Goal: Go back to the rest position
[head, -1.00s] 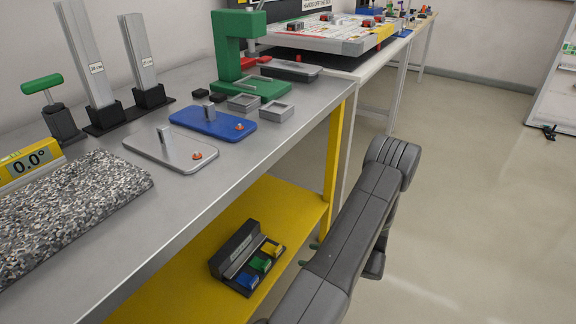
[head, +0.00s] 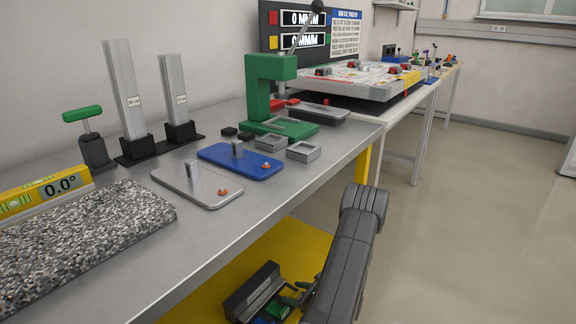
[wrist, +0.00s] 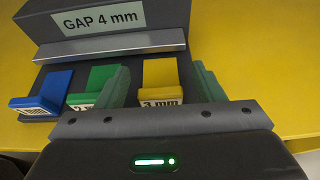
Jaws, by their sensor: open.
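My gripper (wrist: 160,78) is open, with its two green fingers on either side of the yellow 3 mm block (wrist: 160,80) in the wrist view. I cannot tell whether a finger touches the block. The block stands in a dark grey holder (wrist: 95,25) labelled GAP 4 mm, beside a green block (wrist: 93,84) and a blue block (wrist: 42,92). In the head view my gripper (head: 298,293) is low at the holder (head: 252,290), and the yellow block is hidden there. My arm hangs over the yellow shelf in front of the bench.
The holder is on the yellow lower shelf (head: 215,298), under the grey bench top (head: 150,265). The bench carries a granite slab (head: 80,230), a blue plate (head: 238,165) and a green press (head: 270,95). The floor (head: 470,230) at right is clear.

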